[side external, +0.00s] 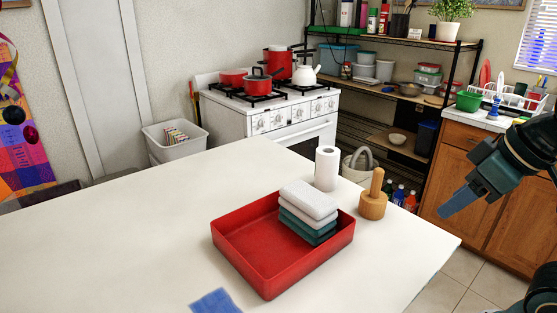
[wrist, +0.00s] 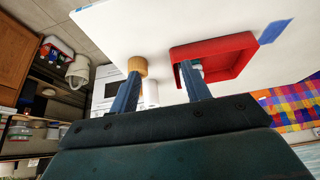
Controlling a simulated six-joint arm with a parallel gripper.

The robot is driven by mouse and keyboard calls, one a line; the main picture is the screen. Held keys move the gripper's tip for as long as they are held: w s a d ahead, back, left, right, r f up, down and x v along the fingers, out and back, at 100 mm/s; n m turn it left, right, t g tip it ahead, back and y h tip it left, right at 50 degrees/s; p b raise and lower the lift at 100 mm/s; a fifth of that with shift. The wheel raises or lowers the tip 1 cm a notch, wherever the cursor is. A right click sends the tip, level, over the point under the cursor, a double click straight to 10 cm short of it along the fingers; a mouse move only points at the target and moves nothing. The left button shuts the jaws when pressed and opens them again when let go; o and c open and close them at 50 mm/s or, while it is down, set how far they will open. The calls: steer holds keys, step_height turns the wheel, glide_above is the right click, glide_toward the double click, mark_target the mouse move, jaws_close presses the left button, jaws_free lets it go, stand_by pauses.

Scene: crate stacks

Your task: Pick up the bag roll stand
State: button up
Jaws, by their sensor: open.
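A wooden stand (side external: 373,204) with a thick round base and an upright peg stands on the white table near its right edge. A white roll (side external: 327,168) stands upright just behind and left of it; I cannot tell for sure which of the two is the bag roll stand. My gripper (side external: 459,200) is in the air right of the table, apart from both and empty. In the wrist view my gripper (wrist: 160,69) is open, with the wooden base (wrist: 138,67) beyond the left finger. The white roll (wrist: 151,93) is partly hidden there.
A red tray (side external: 262,278) with folded white and teal cloths (side external: 309,203) sits left of the wooden stand. Blue tape (side external: 215,301) marks the table's front. The table's left side is clear. A stove, a shelf and a wooden cabinet (side external: 463,178) stand behind.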

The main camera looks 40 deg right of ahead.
step_height(320, 180, up, 2)
steer(key=n+g, duration=0.6)
steer(key=n, duration=0.9)
glide_above(378, 169)
steer(key=shift+r, duration=0.15)
steer(key=shift+f, duration=4.3)
